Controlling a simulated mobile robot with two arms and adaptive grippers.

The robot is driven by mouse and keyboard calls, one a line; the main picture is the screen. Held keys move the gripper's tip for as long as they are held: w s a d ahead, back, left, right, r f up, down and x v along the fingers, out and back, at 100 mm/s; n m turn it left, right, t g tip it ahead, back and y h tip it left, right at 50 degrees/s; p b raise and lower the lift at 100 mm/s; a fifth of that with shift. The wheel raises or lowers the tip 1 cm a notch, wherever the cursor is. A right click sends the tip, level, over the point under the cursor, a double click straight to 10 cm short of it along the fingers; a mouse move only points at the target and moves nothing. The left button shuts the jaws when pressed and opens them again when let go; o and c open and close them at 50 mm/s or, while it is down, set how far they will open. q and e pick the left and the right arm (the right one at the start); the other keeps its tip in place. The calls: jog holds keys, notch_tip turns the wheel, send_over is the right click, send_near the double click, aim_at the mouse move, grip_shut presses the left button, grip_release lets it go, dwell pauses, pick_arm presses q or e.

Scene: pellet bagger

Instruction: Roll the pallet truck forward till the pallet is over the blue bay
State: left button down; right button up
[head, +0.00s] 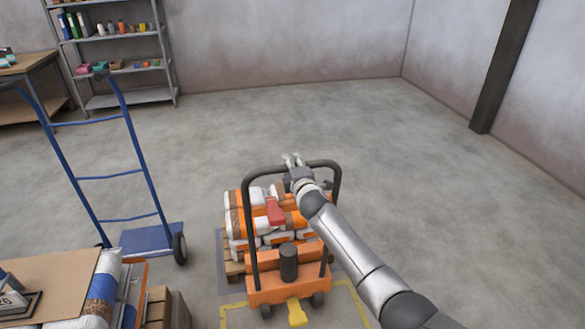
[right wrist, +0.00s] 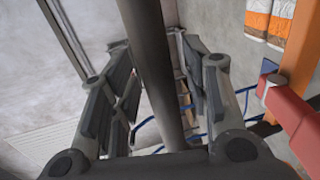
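The orange pallet truck (head: 272,288) has a black loop handle (head: 250,225) and stands at the lower middle of the head view. Ahead of it, a wooden pallet (head: 233,269) carries stacked white and orange bags (head: 238,224). A blue-grey floor patch, the blue bay (head: 222,288), shows at the pallet's left side; the rest is mostly hidden. My right gripper (head: 291,160) is at the handle's top bar. In the right wrist view the bar (right wrist: 151,70) passes between its spread fingers (right wrist: 158,85), with gaps on both sides. My left gripper is not in view.
Yellow floor lines (head: 352,300) run around the truck's near end. A blue hand truck (head: 112,175) stands to the left, and a table (head: 55,280) is at lower left. Shelves (head: 130,100) line the back wall. The floor ahead and right is clear.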

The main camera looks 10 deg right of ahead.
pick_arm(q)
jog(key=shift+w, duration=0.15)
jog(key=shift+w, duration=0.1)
pick_arm(e)
jog(key=s+r, duration=0.2)
jog(key=s, duration=0.9)
jog(key=shift+s+d+r, duration=0.15)
jog(key=shift+s+d, duration=0.05)
jog(key=shift+s, duration=0.2)
